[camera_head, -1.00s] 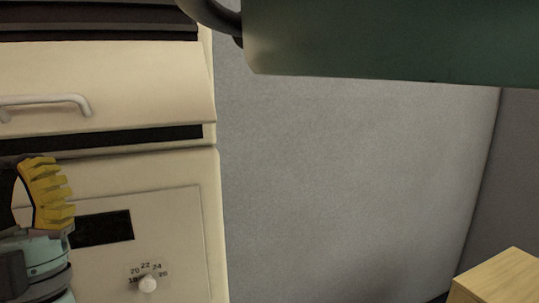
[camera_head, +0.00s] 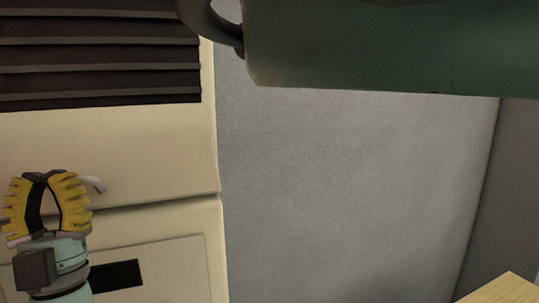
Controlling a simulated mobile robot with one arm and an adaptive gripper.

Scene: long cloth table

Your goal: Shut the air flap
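The air flap (camera_head: 150,150) is a cream panel across the front of the cream unit at the left. Its lower edge meets the panel below along a thin seam, with no dark gap showing there. Dark slats (camera_head: 100,60) are bare above it. The right end of its pale bar handle (camera_head: 95,185) shows just right of my gripper; the rest is hidden behind the fingers. My gripper (camera_head: 43,177), with yellow ribbed fingers, points up in front of the flap. Its fingertips come together at the top. I cannot tell whether it touches the handle.
A dark display (camera_head: 116,275) is on the panel below the flap. A large dark green object (camera_head: 390,45) with a dark curved part hangs into the top of view. A light wooden surface (camera_head: 505,292) is at the lower right. The grey wall area between is clear.

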